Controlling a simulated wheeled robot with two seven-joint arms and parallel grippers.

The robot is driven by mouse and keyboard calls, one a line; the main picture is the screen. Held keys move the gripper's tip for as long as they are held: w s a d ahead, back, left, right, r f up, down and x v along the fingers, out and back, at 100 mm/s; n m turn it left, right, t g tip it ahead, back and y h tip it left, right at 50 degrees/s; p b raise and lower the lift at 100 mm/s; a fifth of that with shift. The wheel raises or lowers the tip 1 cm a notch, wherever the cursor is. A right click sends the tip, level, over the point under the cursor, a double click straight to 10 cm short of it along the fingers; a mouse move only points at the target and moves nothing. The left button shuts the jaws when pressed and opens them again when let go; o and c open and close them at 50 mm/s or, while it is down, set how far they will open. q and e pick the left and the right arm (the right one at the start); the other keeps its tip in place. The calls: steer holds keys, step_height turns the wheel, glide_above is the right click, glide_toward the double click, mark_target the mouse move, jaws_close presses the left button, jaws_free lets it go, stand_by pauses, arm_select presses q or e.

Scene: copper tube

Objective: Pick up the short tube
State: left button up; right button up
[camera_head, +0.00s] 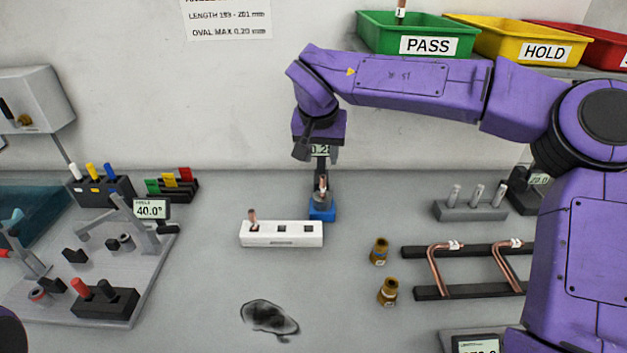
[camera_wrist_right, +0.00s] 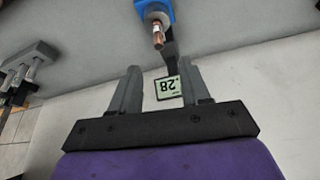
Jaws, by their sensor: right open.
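A short copper tube (camera_head: 323,184) stands upright in a small blue-based gauge (camera_head: 322,213) near the middle of the table. The tube (camera_wrist_right: 158,38) also shows in the right wrist view, ahead of the fingertips and apart from them. Another short copper piece (camera_head: 252,216) stands in the left hole of a white block (camera_head: 283,241). My right gripper (camera_wrist_right: 160,76) is open, with nothing between its fingers. In the head view it hangs behind and above the gauge, its fingers partly hidden. My left gripper is out of view.
Brass fittings (camera_head: 379,251) and a black rack (camera_head: 446,293) with bent copper tubes lie to the right. A grey block with pins (camera_head: 470,208) stands behind them. The angle fixture (camera_head: 95,270) is at left. A green PASS bin (camera_head: 372,38) sits on the back shelf.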

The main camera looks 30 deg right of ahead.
mark_target(322, 178)
steer(key=x, duration=0.9)
steer(key=shift+s+f+p, duration=0.15)
steer(key=shift+f+p, duration=0.25)
steer(key=shift+s+a, duration=0.1)
jaws_close()
